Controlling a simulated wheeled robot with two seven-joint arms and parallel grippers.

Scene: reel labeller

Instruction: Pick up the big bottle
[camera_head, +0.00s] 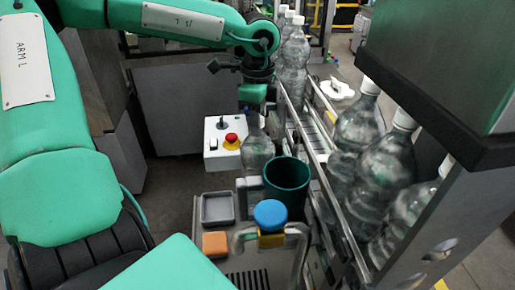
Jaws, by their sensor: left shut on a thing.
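My left gripper (252,104) points down in the middle of the view. It is shut at the top of a clear bottle (258,153), which stands roughly upright below it. The gripper hides the bottle's cap, and the dark green cup covers part of its lower right side. I cannot tell whether its base touches a surface. Other clear bottles with white caps stand in a row at the back (293,62) and, larger in view, on the right (382,172). My right gripper is out of view.
A dark green cup (287,186) stands close in front of the bottle. A control box with a red button (231,139) is left of it. A grey tray (217,208), orange block (215,244) and blue round top (270,214) are nearer. Metal rails (318,165) run along the right.

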